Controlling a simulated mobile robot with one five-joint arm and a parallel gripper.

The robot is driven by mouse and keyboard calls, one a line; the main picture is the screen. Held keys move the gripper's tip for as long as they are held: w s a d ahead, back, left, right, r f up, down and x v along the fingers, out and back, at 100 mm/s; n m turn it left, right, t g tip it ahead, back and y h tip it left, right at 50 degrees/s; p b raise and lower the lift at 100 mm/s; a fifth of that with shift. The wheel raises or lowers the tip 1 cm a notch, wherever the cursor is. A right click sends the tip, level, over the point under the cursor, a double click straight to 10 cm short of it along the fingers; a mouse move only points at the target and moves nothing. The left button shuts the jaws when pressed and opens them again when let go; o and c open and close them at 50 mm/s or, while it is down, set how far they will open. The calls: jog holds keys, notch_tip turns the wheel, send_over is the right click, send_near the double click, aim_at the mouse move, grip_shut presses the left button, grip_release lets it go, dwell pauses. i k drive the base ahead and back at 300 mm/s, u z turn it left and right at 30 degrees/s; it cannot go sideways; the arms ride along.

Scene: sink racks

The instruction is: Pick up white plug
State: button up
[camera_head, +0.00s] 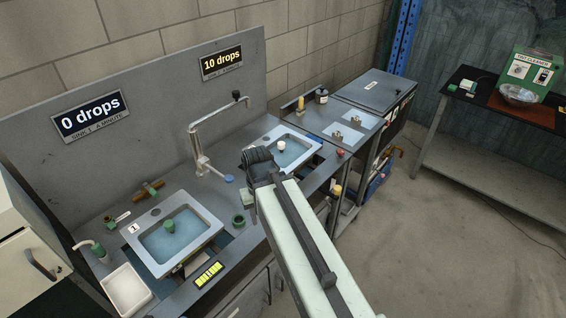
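A small white plug (281,145) shows in the right sink basin (296,157), standing out against the blue water. My arm reaches in from the lower right. Its dark end, my gripper (257,156), is just left of the white plug in the picture, over the front left edge of the right sink. A gap shows between them in the picture, but I cannot tell the height or the real distance. The fingers are not clear enough to tell whether they are open or shut.
A tall bent faucet (198,150) stands between the sinks. A white tray (126,289) is at the left. A green box (531,72) stands on a table at the right. Open floor lies right of the counter.

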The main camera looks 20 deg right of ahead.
aim_at(281, 145)
jog(key=u, duration=0.05)
jog(key=k, duration=0.4)
jog(key=u, duration=4.35)
jog(key=k, duration=2.85)
jog(key=z, duration=0.55)
